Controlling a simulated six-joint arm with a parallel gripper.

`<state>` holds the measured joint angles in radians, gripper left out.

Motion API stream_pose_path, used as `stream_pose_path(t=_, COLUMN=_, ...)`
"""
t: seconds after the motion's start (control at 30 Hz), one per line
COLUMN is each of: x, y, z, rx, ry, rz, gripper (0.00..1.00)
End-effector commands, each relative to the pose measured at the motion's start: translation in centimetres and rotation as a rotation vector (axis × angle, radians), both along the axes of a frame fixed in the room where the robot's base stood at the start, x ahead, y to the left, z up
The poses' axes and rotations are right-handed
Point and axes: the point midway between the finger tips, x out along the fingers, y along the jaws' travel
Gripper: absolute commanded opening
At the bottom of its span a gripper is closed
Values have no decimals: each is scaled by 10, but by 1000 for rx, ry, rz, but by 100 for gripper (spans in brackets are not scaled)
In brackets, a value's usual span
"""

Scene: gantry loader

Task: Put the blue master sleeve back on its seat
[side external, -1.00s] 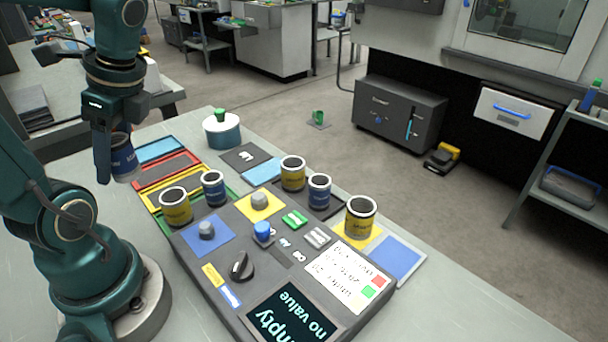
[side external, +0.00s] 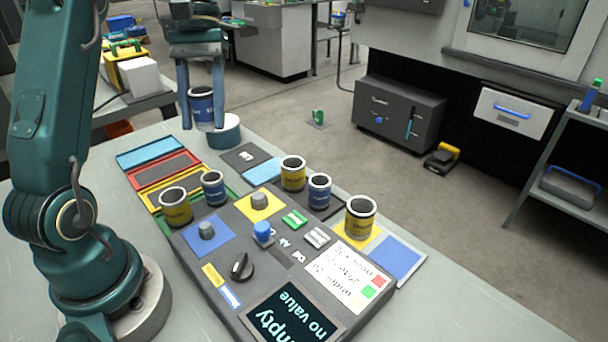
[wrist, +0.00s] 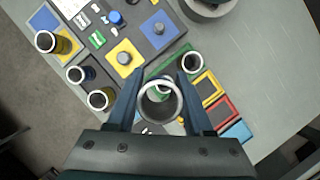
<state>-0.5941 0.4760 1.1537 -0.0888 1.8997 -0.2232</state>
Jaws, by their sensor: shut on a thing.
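My gripper (side external: 201,122) is shut on a blue sleeve (side external: 202,104), held upright in the air above the table's far left part. In the wrist view the held sleeve (wrist: 158,103) sits between the fingers, its open top facing the camera. A bare blue pad (side external: 397,260) lies at the right end, beside a yellow pad bearing a yellow sleeve (side external: 360,217). A blue square with a grey peg (side external: 207,230) is empty on the fixture's left. Other blue sleeves stand at the left (side external: 213,189) and the middle (side external: 319,191).
Yellow sleeves stand at the left (side external: 175,207) and the middle (side external: 293,174). A yellow square with a grey peg (side external: 259,201) is empty. The fixture carries a blue button (side external: 263,232), a black knob (side external: 241,266) and a screen (side external: 294,316). Coloured trays (side external: 165,172) and a round teal-and-white container (side external: 226,133) lie behind.

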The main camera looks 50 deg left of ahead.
Motion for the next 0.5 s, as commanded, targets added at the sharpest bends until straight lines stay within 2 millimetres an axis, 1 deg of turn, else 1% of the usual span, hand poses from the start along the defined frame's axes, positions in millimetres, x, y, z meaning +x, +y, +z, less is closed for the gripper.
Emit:
stream_pose_path(t=0.03, x=12, y=-5, z=0, rx=0, ry=-2, rz=72, gripper=0)
stream_pose_path(t=0.1, x=28, y=-13, z=1, rx=0, ry=-2, rz=187, gripper=0)
stream_pose_path(t=0.27, x=64, y=-35, z=1, rx=0, ry=-2, rz=436, gripper=0)
stream_pose_path(t=0.37, x=86, y=-54, z=1, rx=1, ry=-2, rz=588, gripper=0)
stream_pose_path(t=0.47, x=108, y=-76, z=-2, rx=0, ry=-1, rz=735, gripper=0)
stream_pose_path(t=0.5, x=117, y=-87, z=-3, rx=1, ry=0, rz=791, gripper=0)
